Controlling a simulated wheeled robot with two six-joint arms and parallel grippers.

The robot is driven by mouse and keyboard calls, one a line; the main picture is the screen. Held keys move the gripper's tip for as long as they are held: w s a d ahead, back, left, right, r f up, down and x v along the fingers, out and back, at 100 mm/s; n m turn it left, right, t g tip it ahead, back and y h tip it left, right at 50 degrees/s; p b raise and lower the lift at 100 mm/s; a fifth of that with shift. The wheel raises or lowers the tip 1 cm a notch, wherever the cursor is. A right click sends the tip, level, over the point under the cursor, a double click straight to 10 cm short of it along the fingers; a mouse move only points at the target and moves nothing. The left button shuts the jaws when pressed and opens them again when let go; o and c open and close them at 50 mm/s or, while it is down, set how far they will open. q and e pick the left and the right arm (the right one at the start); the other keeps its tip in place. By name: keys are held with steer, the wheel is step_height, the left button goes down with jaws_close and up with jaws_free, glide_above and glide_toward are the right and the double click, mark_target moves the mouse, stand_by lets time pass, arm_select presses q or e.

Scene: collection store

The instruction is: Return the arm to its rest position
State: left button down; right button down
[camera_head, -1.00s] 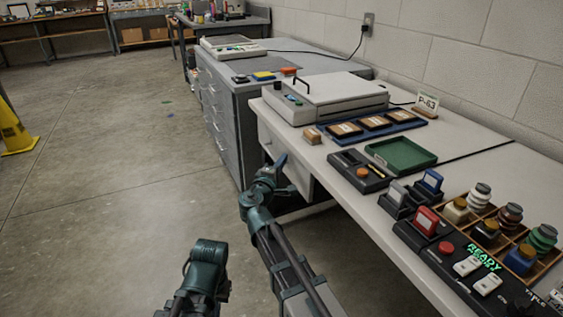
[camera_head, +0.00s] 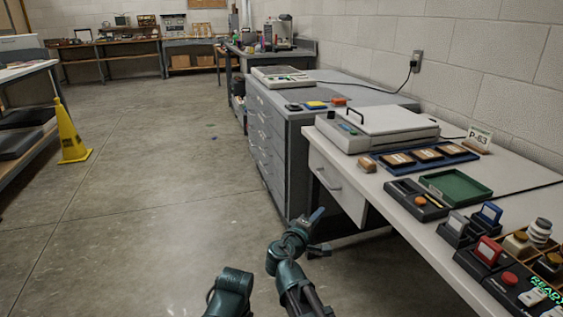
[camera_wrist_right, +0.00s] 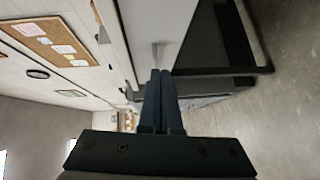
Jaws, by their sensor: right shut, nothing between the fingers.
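My right gripper (camera_head: 317,216) is shut and empty, at the end of my dark teal right arm in the lower middle of the head view. It is in front of the white table's drawer side, over the floor and apart from the furniture. Its two fingers also show pressed together in the right wrist view (camera_wrist_right: 160,100). A dark teal arm part shows at the bottom of the head view, left of the right arm. My left gripper does not show in either view.
The white table (camera_head: 400,205) at right bears a green tray (camera_head: 455,187), a white machine (camera_head: 380,130) and ink stamps. A grey drawer cabinet (camera_head: 270,155) adjoins it.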

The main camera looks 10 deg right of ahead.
steer(key=s+a+f+m+g+y+p, duration=0.1)
steer(key=s+a+f+m+g+y, duration=0.1)
steer(key=s+f+g, duration=0.3)
steer(key=s+a+f+m+g+y, duration=0.2)
steer(key=s+f+m+g, duration=0.1)
steer(key=s+f, duration=0.4)
steer(key=s+a+f+g+y, duration=0.55)
steer(key=s+a, duration=0.45)
steer(key=s, duration=0.2)
step_height(320, 180, up, 38)
steer(key=p, duration=3.8)
steer(key=shift+m+p, duration=0.3)
steer(key=shift+d+h, duration=0.1)
steer(key=shift+h, duration=0.15)
steer(key=shift+d, duration=0.15)
